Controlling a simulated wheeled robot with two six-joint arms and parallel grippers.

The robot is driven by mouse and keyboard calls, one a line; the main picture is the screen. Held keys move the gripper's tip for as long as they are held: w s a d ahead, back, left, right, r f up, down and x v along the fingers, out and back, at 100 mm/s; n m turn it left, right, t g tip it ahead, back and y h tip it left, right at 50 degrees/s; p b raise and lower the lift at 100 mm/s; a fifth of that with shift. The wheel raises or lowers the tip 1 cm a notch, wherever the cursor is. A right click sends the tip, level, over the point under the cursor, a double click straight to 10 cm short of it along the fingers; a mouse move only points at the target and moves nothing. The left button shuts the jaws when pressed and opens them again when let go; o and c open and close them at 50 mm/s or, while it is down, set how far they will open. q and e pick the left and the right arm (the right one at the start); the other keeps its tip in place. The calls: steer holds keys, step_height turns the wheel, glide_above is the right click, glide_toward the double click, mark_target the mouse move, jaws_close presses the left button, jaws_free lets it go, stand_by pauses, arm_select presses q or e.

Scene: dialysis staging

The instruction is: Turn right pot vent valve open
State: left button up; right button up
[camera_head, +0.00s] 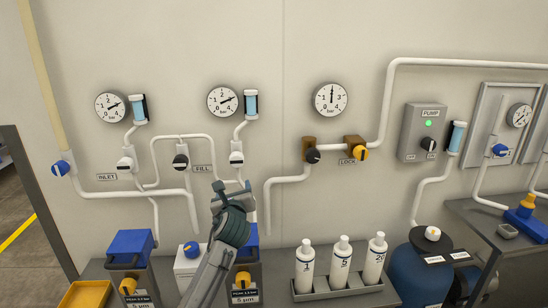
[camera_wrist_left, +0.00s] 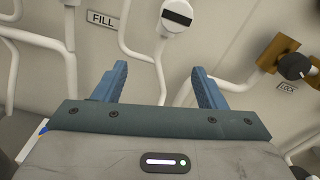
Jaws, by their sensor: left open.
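No label in view names the vent valve. A white valve with a black stripe (camera_head: 236,158) sits on the pipe under the second gauge, above the right blue-topped pot (camera_head: 248,238); it also shows at the top of the left wrist view (camera_wrist_left: 177,14). A yellow-orange knob (camera_head: 243,279) is on the front of that pot. My left gripper (camera_head: 232,187) is in front of the wall, below the striped valve. In the left wrist view its blue fingers (camera_wrist_left: 158,71) are apart with nothing between them. My arm hides part of the right pot. My right gripper is out of view.
The FILL valve (camera_head: 181,161) is left of the gripper. A black-knobbed brass valve (camera_head: 312,156) and the yellow LOCK valve (camera_head: 357,150) are to the right. A bottle rack (camera_head: 345,291) stands below right. White pipes run along the wall.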

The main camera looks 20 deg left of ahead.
mark_target(237, 163)
arm_select(q)
steer(key=shift+m, duration=0.5)
steer(key=w+a+r+p, duration=0.1)
steer(key=w, duration=0.2)
steer(key=w+a+r+p, duration=0.1)
steer(key=w+a, duration=0.1)
steer(key=w, duration=0.1)
steer(key=w+a+r, duration=0.1)
steer(key=w+a, duration=0.1)
steer(key=w, duration=0.2)
steer(key=shift+r+p, duration=0.4)
steer(key=c, duration=1)
